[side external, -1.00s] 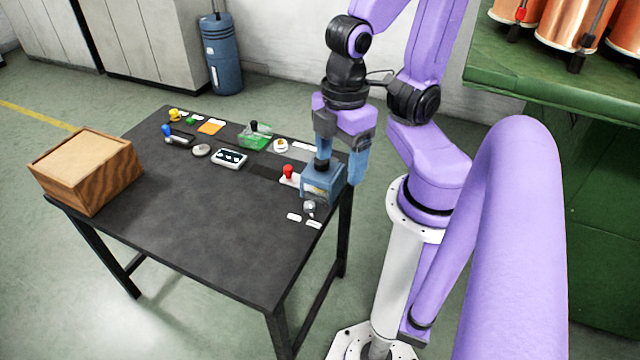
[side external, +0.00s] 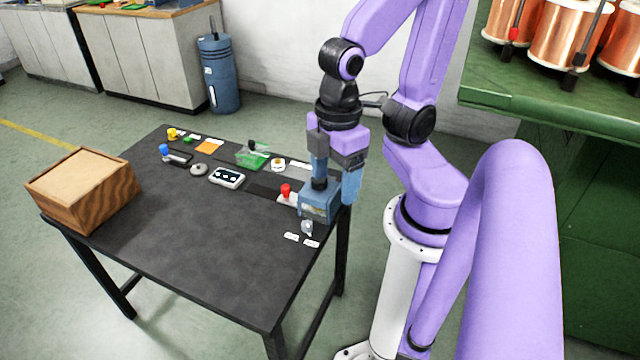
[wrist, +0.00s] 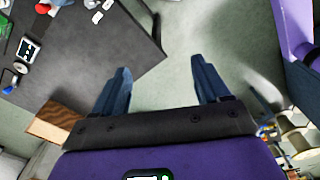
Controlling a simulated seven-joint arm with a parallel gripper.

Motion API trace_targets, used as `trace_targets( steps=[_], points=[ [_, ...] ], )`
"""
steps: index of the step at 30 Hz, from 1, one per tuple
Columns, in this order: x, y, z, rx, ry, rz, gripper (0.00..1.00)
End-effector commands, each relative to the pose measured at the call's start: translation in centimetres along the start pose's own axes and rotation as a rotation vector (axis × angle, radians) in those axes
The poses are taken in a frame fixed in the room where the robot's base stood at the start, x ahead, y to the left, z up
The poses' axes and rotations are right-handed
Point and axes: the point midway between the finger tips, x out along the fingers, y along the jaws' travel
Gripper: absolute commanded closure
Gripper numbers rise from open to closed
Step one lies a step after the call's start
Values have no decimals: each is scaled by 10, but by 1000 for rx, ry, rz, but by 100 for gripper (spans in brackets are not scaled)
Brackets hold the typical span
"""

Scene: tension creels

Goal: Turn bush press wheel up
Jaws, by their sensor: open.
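A blue-grey box-like device (side external: 320,207) with a black knob on top stands at the table's right edge. A small grey round knob (side external: 307,227) sits just in front of it. I cannot tell which of these bears the bush press wheel. My gripper (side external: 335,186) is open and points down by the blue-grey device, overlapping it in the side view; contact cannot be told. In the wrist view the two blue fingers (wrist: 160,68) are apart with only floor between them. The device is not clearly visible there.
The dark table (side external: 200,255) carries a red button (side external: 286,190), a white panel (side external: 227,177), a green block (side external: 252,156) and small parts along its back. A wooden box (side external: 85,190) stands at left. The table's front middle is clear. A green bench (side external: 560,105) holds copper spools at right.

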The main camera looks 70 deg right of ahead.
Motion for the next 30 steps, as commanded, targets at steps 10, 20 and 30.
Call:
trace_targets(
  steps=[10, 20, 30],
  points=[
    [12, 70, -9, 571, -7, 11, 25],
    [26, 145, 12, 1202, -10, 21, 25],
    [42, 209, 66, 1851, -13, 30, 25]
  ],
)
